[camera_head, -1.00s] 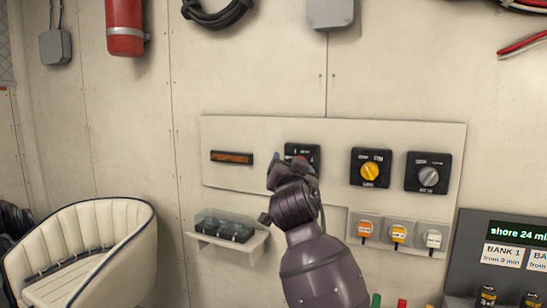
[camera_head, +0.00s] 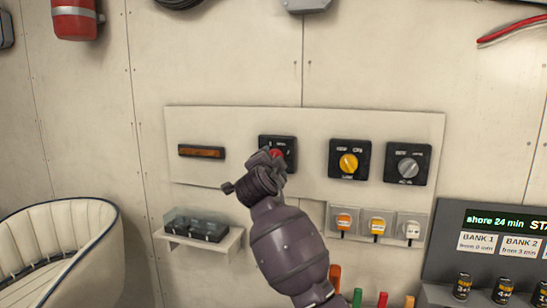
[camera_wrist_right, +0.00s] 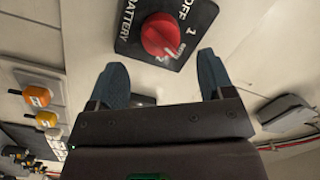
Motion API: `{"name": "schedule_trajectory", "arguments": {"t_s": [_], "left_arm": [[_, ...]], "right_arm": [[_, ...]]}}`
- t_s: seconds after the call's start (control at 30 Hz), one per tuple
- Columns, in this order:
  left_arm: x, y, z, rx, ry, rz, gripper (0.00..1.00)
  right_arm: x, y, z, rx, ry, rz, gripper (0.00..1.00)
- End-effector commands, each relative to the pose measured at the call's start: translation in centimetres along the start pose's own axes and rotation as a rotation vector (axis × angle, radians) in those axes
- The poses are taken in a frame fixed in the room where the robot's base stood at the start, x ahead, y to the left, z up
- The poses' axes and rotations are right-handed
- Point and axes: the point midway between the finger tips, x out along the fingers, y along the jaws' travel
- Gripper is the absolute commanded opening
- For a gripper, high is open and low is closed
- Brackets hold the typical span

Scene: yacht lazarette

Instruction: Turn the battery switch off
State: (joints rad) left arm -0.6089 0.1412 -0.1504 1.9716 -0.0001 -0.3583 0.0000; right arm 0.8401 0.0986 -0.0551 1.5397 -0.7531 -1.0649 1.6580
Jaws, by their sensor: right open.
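The battery switch is a black square plate (camera_head: 290,144) with a red knob (camera_head: 277,155) on the pale wall panel, second from left. In the right wrist view the red knob (camera_wrist_right: 160,36) sits on the black plate (camera_wrist_right: 193,14), lettered BATTERY, OFF and 1. White marking shows at one end of the knob; its exact setting is unclear. My right gripper (camera_head: 266,157) is in front of the switch, partly covering it. In the wrist view its blue fingers (camera_wrist_right: 162,70) are open and empty, apart from the knob and just short of it. My left gripper is out of view.
Right of the switch are a yellow knob switch (camera_head: 349,161) and a grey knob switch (camera_head: 407,165). Several sockets with plugs (camera_head: 376,225) are below them. A small shelf (camera_head: 212,240) with a clear-covered box is lower left. A white seat (camera_head: 65,240) is far left.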

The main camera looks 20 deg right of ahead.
Motion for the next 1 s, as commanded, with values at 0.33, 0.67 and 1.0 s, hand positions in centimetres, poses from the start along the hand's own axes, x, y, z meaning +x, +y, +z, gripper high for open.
{"name": "schedule_trajectory", "arguments": {"t_s": [0.33, 0.67, 1.0], "left_arm": [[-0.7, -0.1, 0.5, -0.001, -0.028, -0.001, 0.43], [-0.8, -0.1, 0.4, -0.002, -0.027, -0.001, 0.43], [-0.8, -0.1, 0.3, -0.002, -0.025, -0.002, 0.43]], "right_arm": [[4.2, -0.1, 0.0, -0.002, -0.001, -0.001, 0.74], [5.0, 0.0, 0.1, 0.000, -0.002, -0.001, 0.74], [4.9, 0.0, 0.1, 0.000, -0.001, -0.001, 0.41]]}}
